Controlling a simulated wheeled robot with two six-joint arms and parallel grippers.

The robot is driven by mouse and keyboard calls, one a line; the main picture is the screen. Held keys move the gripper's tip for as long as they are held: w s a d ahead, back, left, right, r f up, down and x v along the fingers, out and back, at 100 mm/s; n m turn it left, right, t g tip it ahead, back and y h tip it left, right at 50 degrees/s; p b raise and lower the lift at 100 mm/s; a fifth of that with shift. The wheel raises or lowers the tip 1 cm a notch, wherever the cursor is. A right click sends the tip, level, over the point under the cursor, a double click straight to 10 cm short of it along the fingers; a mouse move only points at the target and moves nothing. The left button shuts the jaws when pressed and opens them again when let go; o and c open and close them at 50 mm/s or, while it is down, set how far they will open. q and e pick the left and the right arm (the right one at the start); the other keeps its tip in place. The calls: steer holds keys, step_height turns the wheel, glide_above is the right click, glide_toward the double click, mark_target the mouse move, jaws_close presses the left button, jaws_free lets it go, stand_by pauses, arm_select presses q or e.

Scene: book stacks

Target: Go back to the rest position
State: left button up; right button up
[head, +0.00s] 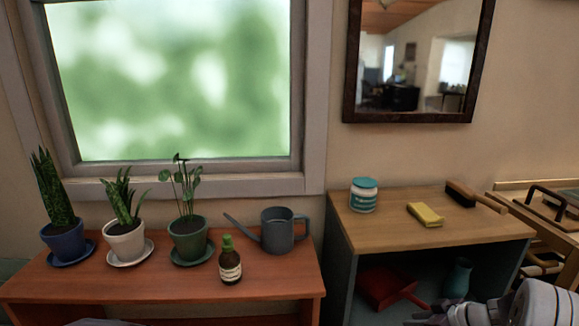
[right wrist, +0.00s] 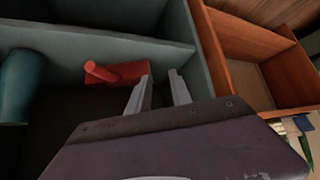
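My right gripper (head: 432,318) is at the lower right of the head view, in front of the open shelf of the grey cabinet (head: 338,275). In the right wrist view its two fingers (right wrist: 160,78) are apart with nothing held between them. A red dustpan (head: 383,284) lies inside the cabinet, and it also shows beyond the fingers in the right wrist view (right wrist: 122,73). My left gripper is not seen; only a small greyish patch, perhaps my left arm, shows at the bottom edge of the head view.
A teal vase (head: 457,278) stands inside the cabinet near my right arm. A lidded jar (head: 363,196), a yellow sponge (head: 426,214) and a brush (head: 472,197) are on top. The reddish table (head: 150,288) holds potted plants, a brown bottle (head: 230,265) and a watering can (head: 278,232).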

steer(key=s+a+r+n+g, duration=0.1)
steer(key=s+a+n+g, duration=0.2)
steer(key=a, duration=0.7)
steer(key=s+a+r+n+g, duration=0.15)
steer(key=s+a, duration=0.25)
steer(key=a, duration=0.5)
steer(key=s+d+f+m+g+h, duration=0.1)
steer(key=s+f+m+h, duration=0.1)
steer(key=s+m, duration=0.35)
steer(key=s+d+f+m+g+h, duration=0.1)
steer(key=s+d+f+m+h, duration=0.15)
steer(key=s, duration=0.55)
step_height(320, 180, up, 35)
steer(key=w+m+p, duration=0.1)
steer(key=m+p, duration=0.2)
steer(key=p, duration=3.2)
steer(key=shift+a, duration=0.2)
steer(key=shift+m+t, duration=0.25)
